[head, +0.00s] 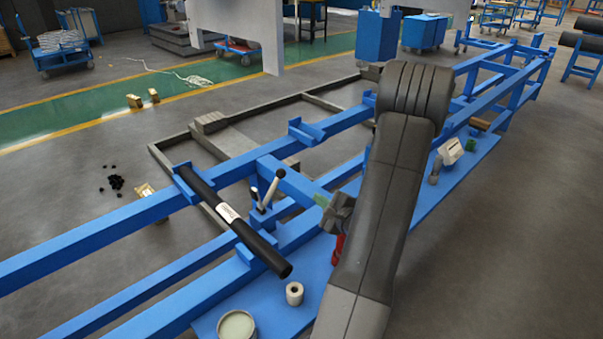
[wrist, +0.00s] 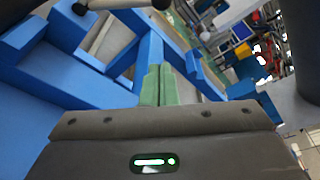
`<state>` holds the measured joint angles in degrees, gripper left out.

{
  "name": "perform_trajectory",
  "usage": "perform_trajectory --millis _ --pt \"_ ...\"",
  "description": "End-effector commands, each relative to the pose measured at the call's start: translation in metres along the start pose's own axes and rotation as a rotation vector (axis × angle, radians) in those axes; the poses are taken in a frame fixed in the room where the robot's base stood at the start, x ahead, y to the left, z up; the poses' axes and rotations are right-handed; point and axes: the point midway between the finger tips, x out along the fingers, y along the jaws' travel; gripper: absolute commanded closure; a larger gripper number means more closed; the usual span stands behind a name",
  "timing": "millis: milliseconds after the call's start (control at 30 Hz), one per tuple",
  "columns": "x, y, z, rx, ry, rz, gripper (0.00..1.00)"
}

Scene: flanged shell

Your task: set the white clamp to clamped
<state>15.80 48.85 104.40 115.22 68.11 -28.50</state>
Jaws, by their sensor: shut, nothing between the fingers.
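A small clamp with two levers (head: 262,194) stands on the blue frame beside the dark tube. One lever is upright and the other leans to the right; both show pale and dark parts. I cannot tell which part is the white clamp's handle. In the wrist view a pale rod with dark ends (wrist: 118,4) crosses the top edge, beyond my fingertips. My gripper (head: 319,200) is right of the levers, apart from them. Its green fingers (wrist: 159,84) are together and hold nothing. My arm hides part of the frame.
A dark tube with a white label (head: 228,214) lies across the blue rails (head: 110,219). Blue beams surround my gripper closely. Grey floor is open at the right.

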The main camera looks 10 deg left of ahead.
Motion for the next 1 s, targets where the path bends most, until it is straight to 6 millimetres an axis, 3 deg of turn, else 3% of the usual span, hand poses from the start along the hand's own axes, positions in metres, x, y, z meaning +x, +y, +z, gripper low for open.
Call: perform_trajectory --millis 433,567,1000 --pt "0.003 -0.003 -0.005 0.009 0.010 -0.020 1.00" --pt "0.011 -0.003 -0.005 0.009 0.009 -0.018 1.00" --pt "0.099 -0.004 -0.004 0.007 0.006 -0.017 1.00"
